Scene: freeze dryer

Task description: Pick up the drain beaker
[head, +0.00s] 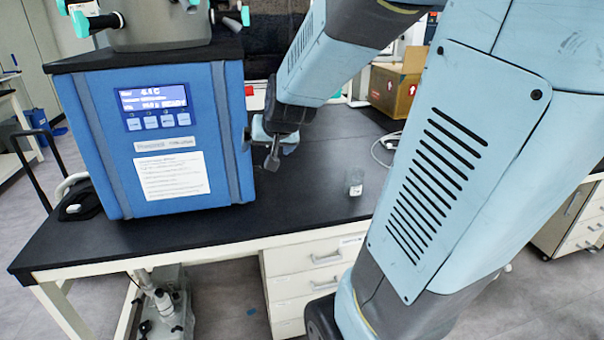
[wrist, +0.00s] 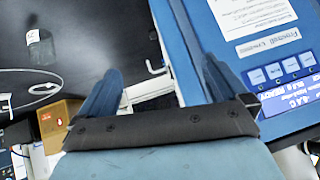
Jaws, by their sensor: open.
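A small clear glass beaker (head: 355,184) with a white label stands on the black bench top, right of the blue freeze dryer (head: 160,140). In the wrist view the beaker (wrist: 40,50) is at the upper left, outside the jaws. My gripper (head: 273,160) is beside the freeze dryer's right side, to the left of the beaker and apart from it. In the wrist view my gripper (wrist: 162,66) has its two blue fingers spread with nothing held between them. The freeze dryer (wrist: 235,25) fills the right of that view, close to the right finger.
A cardboard box (head: 394,90) stands at the back right of the bench. A white cable (head: 385,155) lies behind the beaker. White drawers (head: 310,270) are under the bench. The bench top around the beaker is mostly clear.

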